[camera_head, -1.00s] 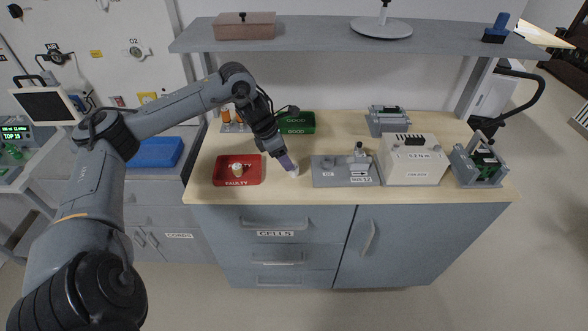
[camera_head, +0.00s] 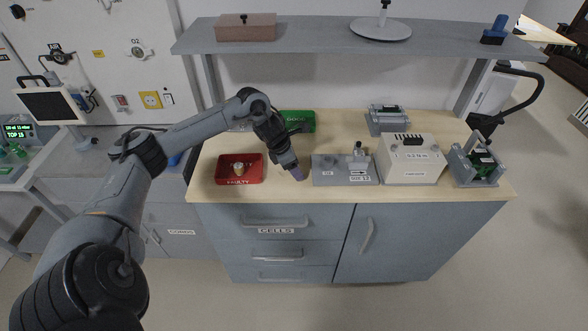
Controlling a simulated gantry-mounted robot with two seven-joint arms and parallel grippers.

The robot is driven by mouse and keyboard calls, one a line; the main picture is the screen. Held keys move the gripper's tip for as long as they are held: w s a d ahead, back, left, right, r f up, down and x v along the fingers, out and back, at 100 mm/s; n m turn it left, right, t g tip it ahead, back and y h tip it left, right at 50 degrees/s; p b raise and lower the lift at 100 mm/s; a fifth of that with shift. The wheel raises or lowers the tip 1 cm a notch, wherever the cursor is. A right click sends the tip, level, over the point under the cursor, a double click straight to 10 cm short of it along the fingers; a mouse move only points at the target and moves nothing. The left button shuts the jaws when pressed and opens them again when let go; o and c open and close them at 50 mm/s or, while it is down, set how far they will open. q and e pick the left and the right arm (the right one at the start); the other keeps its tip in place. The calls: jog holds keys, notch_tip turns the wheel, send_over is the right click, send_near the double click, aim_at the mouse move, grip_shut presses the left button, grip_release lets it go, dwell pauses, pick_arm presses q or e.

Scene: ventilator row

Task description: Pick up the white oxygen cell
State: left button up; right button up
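My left gripper (camera_head: 297,174) points down at the worktop, between the red FAULTY tray and the grey fixture plate. Its tip looks purple. I cannot tell whether its fingers are open, or whether they hold anything. A small cell (camera_head: 239,169), whitish with a tan tone, stands in the red FAULTY tray (camera_head: 222,181), left of the gripper. No separate white cell shows clearly at the gripper tip; one there could be hidden. My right gripper is not in view.
A grey plate (camera_head: 322,178) with fittings lies just right of the gripper. A beige box (camera_head: 412,168) and a grey device (camera_head: 476,167) stand further right. A green GOOD tray (camera_head: 300,122) is behind the arm. A shelf (camera_head: 310,37) overhangs the back.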

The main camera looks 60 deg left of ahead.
pick_arm(q)
jog(key=c, duration=1.1)
jog(key=shift+r, duration=0.15)
